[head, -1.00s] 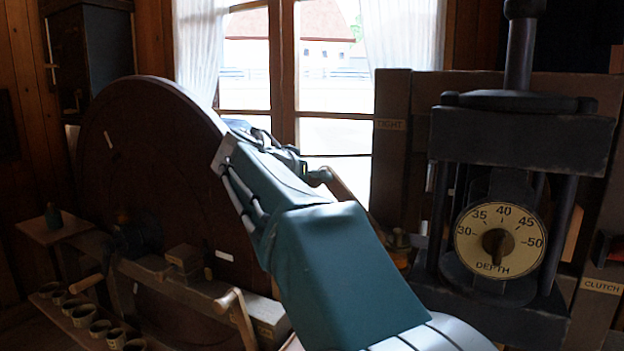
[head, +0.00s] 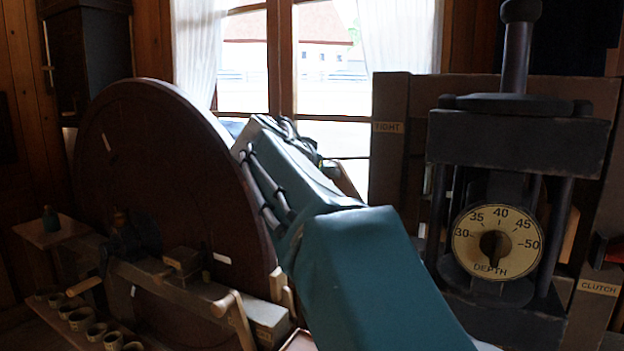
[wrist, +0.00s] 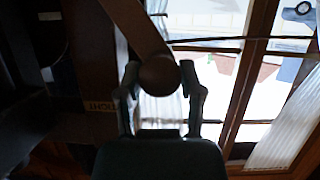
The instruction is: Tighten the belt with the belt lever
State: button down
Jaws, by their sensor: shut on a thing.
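The belt lever (wrist: 133,25) is a wooden bar ending in a round dark knob (wrist: 159,75) in the wrist view. My gripper (wrist: 160,82) is shut on this knob, one finger at each side. In the head view my own arm hides the gripper and knob; a short piece of the wooden lever (head: 346,181) shows beside the arm, in front of the window. A label reading TIGHT (head: 389,128) is on the dark wooden post right of the lever; it shows upside down in the wrist view (wrist: 100,107).
A large dark wheel (head: 165,190) stands at left, with a bench and several small cups (head: 80,320) below. At right is a press with a DEPTH dial (head: 496,242) and a CLUTCH label (head: 599,287). A window (head: 330,70) is behind.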

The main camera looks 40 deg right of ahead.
jog(key=s+d+r+m+t, duration=0.2)
jog(key=s+d+m, duration=0.1)
jog(key=s, duration=0.3)
jog(key=shift+s+r+y, duration=0.2)
jog(key=shift+r+y, duration=0.15)
jog(key=shift+y, duration=0.05)
jog(key=c, duration=0.6)
grip_release()
jog(key=o, duration=0.4)
jog(key=shift+d, duration=0.25)
